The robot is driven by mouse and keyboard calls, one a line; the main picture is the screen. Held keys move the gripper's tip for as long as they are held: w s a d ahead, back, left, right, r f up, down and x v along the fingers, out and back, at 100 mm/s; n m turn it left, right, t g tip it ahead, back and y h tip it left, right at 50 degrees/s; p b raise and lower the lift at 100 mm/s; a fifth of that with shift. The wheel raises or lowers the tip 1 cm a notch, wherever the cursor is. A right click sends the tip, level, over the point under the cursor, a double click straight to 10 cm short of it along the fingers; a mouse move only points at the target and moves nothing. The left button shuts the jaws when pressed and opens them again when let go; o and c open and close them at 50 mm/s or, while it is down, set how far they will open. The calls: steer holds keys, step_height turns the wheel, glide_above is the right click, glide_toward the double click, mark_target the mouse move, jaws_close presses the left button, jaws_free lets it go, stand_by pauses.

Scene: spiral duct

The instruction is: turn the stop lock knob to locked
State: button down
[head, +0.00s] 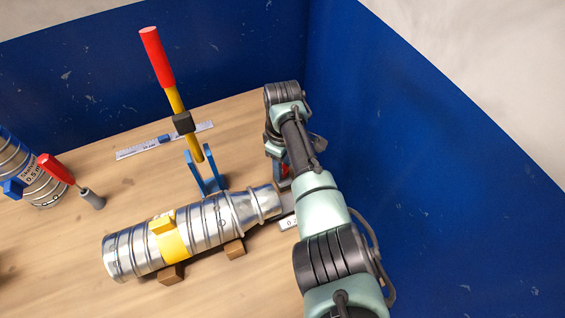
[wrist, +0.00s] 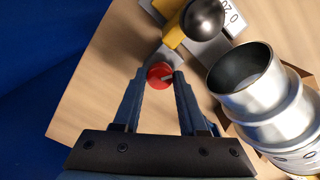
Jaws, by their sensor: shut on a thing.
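The stop lock knob is a small red round knob (wrist: 158,73) near the middle of the wrist view. My gripper (wrist: 159,76) has its two dark fingers on either side of the knob and is shut on it. In the head view, my arm covers most of the gripper and knob, with only a bit of red showing beside the arm. Next to the knob in the wrist view is a grey metal piece with a yellow part and a dark ball (wrist: 205,19). I cannot tell how far the knob is turned.
A silver spiral duct (head: 205,228) with a yellow band rests on wooden blocks, its narrow end close to my gripper. A red-handled lever (head: 158,58) stands in a blue bracket behind it. A ruler (head: 135,150) lies at the back. Blue walls (head: 400,120) stand close right and behind.

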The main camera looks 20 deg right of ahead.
steer(key=m, duration=0.5)
steer(key=shift+m, duration=0.3)
steer(key=m, duration=0.5)
steer(key=shift+p, duration=0.3)
steer(key=shift+m, duration=0.4)
steer(key=shift+c, duration=2.2)
jaws_free()
steer(key=shift+r, duration=0.1)
step_height(320, 180, up, 13)
steer(key=b, duration=0.1)
steer(key=shift+w, duration=0.1)
